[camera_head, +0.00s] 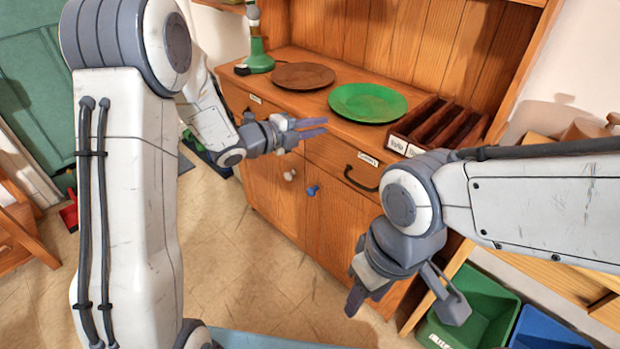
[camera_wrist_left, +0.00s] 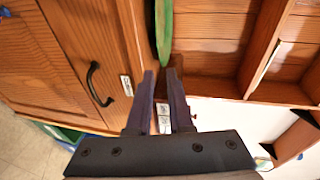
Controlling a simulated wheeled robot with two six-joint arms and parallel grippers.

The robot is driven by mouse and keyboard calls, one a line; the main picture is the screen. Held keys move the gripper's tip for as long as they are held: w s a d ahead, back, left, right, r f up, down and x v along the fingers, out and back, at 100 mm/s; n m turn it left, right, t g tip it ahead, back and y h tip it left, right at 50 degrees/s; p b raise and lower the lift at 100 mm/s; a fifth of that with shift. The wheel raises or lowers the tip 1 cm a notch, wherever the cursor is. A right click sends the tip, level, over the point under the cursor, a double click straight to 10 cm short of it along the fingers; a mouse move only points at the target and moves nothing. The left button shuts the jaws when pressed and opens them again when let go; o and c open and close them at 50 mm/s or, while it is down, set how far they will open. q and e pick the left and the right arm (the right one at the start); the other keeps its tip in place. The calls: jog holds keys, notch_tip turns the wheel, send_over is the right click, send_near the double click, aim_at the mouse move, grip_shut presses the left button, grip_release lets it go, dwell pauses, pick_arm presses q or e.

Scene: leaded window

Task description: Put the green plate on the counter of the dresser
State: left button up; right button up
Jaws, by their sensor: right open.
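The green plate (camera_head: 367,102) lies flat on the wooden counter (camera_head: 335,121) of the dresser, right of a brown plate (camera_head: 303,75). My left gripper (camera_head: 318,128) is open and empty, just off the counter's front edge, to the left of and nearer than the green plate. In the left wrist view the green plate (camera_wrist_left: 164,30) shows nearly edge-on, beyond the fingertips (camera_wrist_left: 162,72) and apart from them. My right gripper (camera_head: 404,303) is open and empty, low in front of the dresser's right side.
A dark wooden compartment tray (camera_head: 440,125) stands right of the green plate. A green lamp base (camera_head: 257,58) is at the counter's left end. Below are drawers and doors with knobs. Green (camera_head: 480,310) and blue (camera_head: 545,330) bins stand on the floor at the lower right.

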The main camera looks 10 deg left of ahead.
pick_arm(q)
jog(key=s+d+f+n+g+y, duration=0.1)
jog(key=s+n+g+y, duration=0.4)
jog(key=s, duration=1.4)
jog(key=s+d+f+n+g+y, duration=0.1)
jog(key=s+n+g+y, duration=0.4)
jog(key=s+n, duration=0.9)
jog(key=s+f+g, duration=0.1)
jog(key=s, duration=0.3)
jog(key=shift+s, duration=0.4)
notch_tip(320, 180, up, 14)
jog(key=p, duration=1.4)
jog(key=shift+r, duration=0.25)
